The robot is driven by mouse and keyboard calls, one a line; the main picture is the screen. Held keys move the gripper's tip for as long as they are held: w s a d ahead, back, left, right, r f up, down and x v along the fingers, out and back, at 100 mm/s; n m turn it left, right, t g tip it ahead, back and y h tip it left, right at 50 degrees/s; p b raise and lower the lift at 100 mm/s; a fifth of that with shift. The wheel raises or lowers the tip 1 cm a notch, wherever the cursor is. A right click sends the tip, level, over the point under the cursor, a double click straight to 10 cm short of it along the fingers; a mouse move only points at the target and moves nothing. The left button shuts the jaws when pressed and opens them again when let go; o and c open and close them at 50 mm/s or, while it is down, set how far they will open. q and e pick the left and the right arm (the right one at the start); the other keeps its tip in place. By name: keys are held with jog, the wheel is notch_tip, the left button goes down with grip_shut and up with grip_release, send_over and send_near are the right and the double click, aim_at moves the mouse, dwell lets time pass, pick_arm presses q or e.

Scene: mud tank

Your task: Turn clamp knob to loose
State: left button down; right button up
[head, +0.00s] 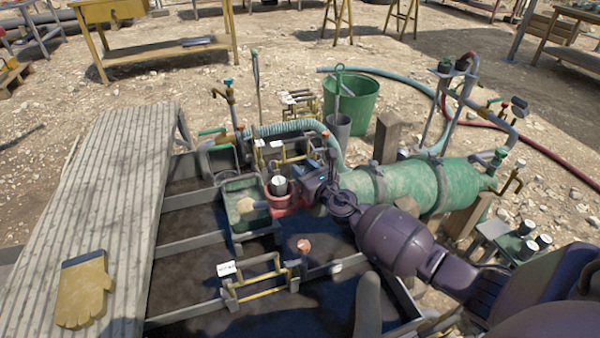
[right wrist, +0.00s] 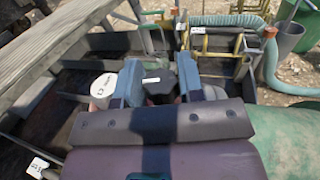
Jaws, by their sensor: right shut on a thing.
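My right gripper (head: 318,186) reaches in from the right of the head view, over the tank's edge beside a red cup (head: 277,203). In the right wrist view its two blue fingers (right wrist: 158,84) are shut around a dark, blocky piece, which looks like the clamp knob (right wrist: 159,88). The fingers hide its sides, and I cannot read its turn position. In the head view the knob is hidden behind the gripper. A white-capped cylinder (head: 278,184) stands in the red cup; its white top (right wrist: 103,86) shows just left of the fingers. My left gripper is not in view.
A green pipe cylinder (head: 455,186) lies right of the tank, close to my right arm. A ribbed hose (head: 290,127) curves behind the gripper. A green tray (head: 238,190) sits left of the cup. A yellow glove (head: 83,290) lies on the plank walkway (head: 120,190).

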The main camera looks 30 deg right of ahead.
jog(key=shift+s+d+f+n+y+b, duration=0.15)
jog(key=shift+f+n+y+b, duration=0.35)
jog(key=shift+y+b, duration=0.25)
jog(key=shift+r+n+y, duration=0.3)
jog(key=shift+r+y, duration=0.2)
jog(key=shift+y, duration=0.05)
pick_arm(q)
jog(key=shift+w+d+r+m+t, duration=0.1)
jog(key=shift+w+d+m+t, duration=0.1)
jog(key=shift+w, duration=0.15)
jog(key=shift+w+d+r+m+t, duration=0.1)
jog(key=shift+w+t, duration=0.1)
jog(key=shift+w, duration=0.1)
pick_arm(e)
jog(key=o, duration=0.9)
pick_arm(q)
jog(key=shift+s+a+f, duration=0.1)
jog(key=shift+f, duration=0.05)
